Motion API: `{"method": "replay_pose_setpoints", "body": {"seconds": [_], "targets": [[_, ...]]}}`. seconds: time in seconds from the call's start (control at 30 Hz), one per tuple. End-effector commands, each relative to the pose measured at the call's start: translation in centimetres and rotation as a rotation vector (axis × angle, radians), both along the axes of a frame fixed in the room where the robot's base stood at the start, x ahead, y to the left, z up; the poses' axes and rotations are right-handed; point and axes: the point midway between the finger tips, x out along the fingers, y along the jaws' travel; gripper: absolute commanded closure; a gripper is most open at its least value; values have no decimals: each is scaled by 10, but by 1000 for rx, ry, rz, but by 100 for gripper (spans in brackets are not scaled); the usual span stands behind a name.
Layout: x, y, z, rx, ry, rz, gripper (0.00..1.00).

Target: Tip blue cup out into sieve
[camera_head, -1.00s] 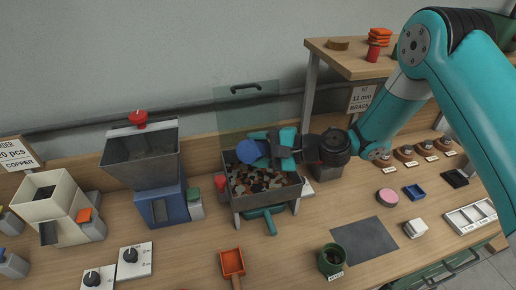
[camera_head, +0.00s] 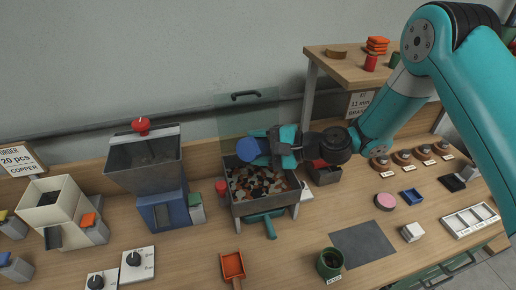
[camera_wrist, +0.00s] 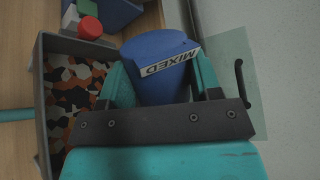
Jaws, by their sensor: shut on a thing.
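The blue cup (camera_head: 247,150) is in my gripper (camera_head: 262,146), above the back of the sieve. In the wrist view the cup (camera_wrist: 158,75) sits between the two teal fingers (camera_wrist: 165,85), and its white label reads MIXED. The cup's mouth faces away from the wrist camera, so its contents are hidden. The sieve (camera_head: 268,209) is a grey rectangular tray on legs with a teal handle in front. Its bed holds brown, black, orange and pale pieces. The sieve's wall (camera_wrist: 42,110) shows at left in the wrist view.
A clear panel with a dark handle (camera_head: 246,95) stands behind the sieve. A red button (camera_head: 221,186) and the blue-based hopper (camera_head: 164,208) are close on the left. An orange scoop (camera_head: 233,265) and a green cup (camera_head: 330,262) are in front. A shelf (camera_head: 345,66) rises at right.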

Motion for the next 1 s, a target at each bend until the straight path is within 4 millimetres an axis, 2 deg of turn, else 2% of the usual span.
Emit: {"method": "replay_pose_setpoints", "body": {"seconds": [0.03,0.13,0.33,0.7,1.0], "targets": [[0,0,10,1,-1,0,72],[0,0,20,0,0,0,72],[-1,1,24,-36,-58,1,72],[-2,2,31,-506,-821,1,72],[-2,2,39,-802,-1295,-1,72]]}}
